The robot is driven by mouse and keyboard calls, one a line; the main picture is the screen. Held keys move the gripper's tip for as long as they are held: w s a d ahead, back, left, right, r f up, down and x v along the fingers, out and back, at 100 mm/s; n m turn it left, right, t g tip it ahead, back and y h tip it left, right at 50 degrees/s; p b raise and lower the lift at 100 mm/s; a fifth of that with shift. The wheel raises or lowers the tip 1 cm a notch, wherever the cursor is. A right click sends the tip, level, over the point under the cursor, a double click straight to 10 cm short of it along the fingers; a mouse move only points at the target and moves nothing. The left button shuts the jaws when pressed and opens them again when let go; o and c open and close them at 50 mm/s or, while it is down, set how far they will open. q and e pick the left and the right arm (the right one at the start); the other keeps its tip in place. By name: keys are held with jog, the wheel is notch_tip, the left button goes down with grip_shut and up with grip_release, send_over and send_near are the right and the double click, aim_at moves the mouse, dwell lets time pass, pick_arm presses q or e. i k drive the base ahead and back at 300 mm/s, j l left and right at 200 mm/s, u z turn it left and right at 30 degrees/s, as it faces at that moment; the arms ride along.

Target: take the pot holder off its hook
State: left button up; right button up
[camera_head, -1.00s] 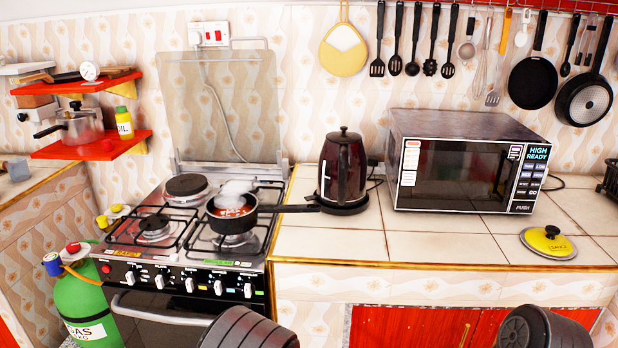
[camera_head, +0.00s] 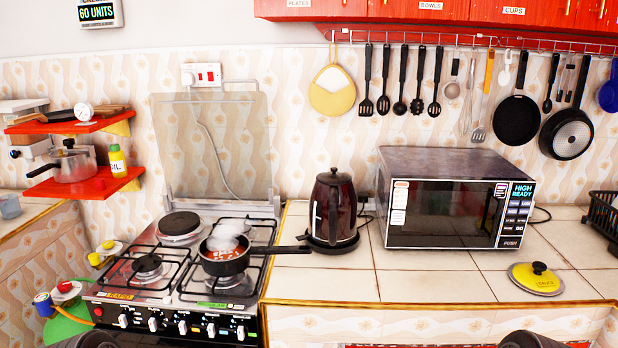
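The pot holder (camera_head: 332,91) is a round yellow pad with a white upper part. It hangs flat against the tiled wall by a thin yellow loop from the wire rail (camera_head: 480,40) under the red cupboards. It is left of the black utensils and above and behind the kettle. No gripper touches it. Neither gripper's fingers show; only dark rounded pieces of my arms show at the bottom edge, low left and right of centre, far below the pot holder.
A dark kettle (camera_head: 333,208) and a microwave (camera_head: 455,198) stand on the counter below the rail. A steaming pan (camera_head: 226,262) sits on the stove, its handle pointing right. Black utensils (camera_head: 401,80) and pans (camera_head: 517,120) hang to the right. Bare counter (camera_head: 420,286) lies in front.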

aim_at(332, 91)
jog(key=i+l, duration=0.1)
jog(key=l, duration=0.2)
jog(key=i+l, duration=0.15)
jog(key=l, duration=0.15)
jog(key=i+l, duration=0.1)
jog(key=l, duration=0.15)
jog(key=u, duration=1.6)
